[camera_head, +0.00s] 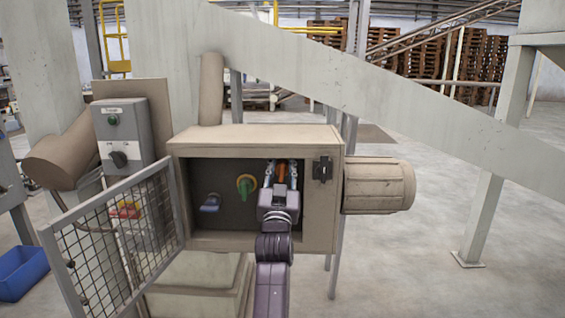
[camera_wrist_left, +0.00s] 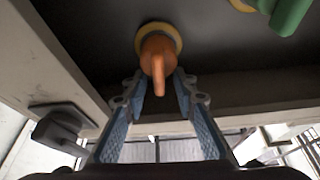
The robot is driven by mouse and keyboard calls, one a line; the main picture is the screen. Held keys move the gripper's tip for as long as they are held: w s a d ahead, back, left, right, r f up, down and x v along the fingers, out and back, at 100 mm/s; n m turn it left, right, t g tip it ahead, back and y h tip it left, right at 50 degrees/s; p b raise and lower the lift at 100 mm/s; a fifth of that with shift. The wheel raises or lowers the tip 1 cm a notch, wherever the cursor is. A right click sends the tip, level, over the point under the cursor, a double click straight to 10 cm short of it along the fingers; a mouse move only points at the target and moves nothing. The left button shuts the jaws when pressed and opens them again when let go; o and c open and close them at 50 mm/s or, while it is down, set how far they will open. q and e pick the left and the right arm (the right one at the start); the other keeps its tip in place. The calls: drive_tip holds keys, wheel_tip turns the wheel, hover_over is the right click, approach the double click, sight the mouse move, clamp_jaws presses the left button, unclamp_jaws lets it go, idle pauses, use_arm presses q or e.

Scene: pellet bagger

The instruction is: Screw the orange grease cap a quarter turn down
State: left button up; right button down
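The orange grease cap (camera_head: 281,171) sits on the dark back wall inside the beige cabinet (camera_head: 255,134). In the left wrist view the cap (camera_wrist_left: 158,55) has a narrow handle pointing down and a yellow ring around its base. My left gripper (camera_head: 281,174) reaches into the cabinet, with one finger on each side of the cap. In the left wrist view its blue-padded fingers (camera_wrist_left: 160,82) are apart, with their tips close beside the handle. A gap seems to show on both sides; contact cannot be made out. My right gripper is not in view.
A green cap (camera_head: 245,183) on a yellow ring and a blue handle (camera_head: 210,203) are left of my gripper. The mesh door (camera_head: 110,245) stands open at the left. A dark latch (camera_head: 322,168) and a ribbed cylinder (camera_head: 378,185) are at the right.

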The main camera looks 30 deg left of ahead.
use_arm(q)
drive_tip(key=shift+s+d+r, duration=0.15)
drive_tip(key=shift+s+d, duration=0.05)
drive_tip(key=c, duration=0.6)
clamp_jaws()
drive_tip(key=shift+a+n, duration=0.1)
drive_tip(key=shift+n, duration=0.4)
drive_tip(key=o, duration=0.6)
unclamp_jaws()
drive_tip(key=shift+a, duration=0.1)
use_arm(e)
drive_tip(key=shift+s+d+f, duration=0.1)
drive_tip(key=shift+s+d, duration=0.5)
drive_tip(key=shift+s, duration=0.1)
